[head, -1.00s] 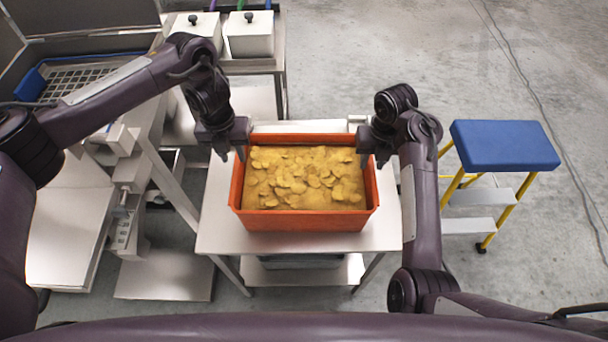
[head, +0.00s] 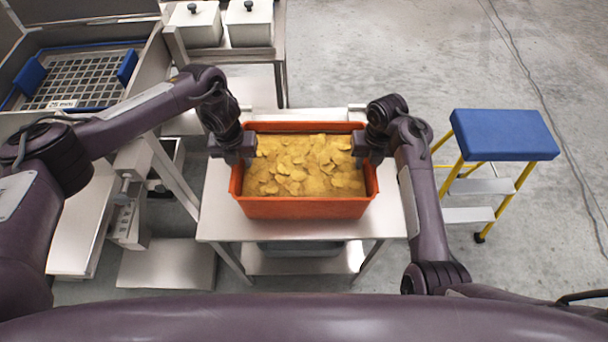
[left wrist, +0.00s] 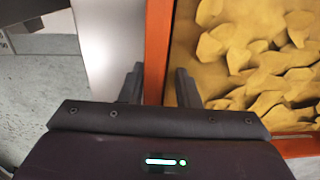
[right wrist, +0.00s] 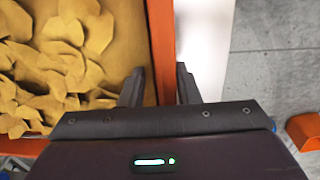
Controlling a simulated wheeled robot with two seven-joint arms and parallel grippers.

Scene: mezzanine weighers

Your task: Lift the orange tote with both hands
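The orange tote (head: 305,208), filled with yellow chips (head: 300,165), stands on a steel table (head: 215,222). My left gripper (head: 238,160) is at its left wall. In the left wrist view its open fingers (left wrist: 158,88) straddle that wall (left wrist: 156,50), one outside and one over the chips, with gaps showing. My right gripper (head: 366,160) is at the right wall. In the right wrist view its open fingers (right wrist: 160,88) straddle that wall (right wrist: 162,45), one on each side. The fingertips' depth against the rim is hard to tell.
A blue-topped step stool (head: 505,135) with yellow legs stands right of the table. A tray with a grid (head: 80,80) and a steel frame are at the left. White lidded containers (head: 250,25) stand behind. The floor at the right back is clear.

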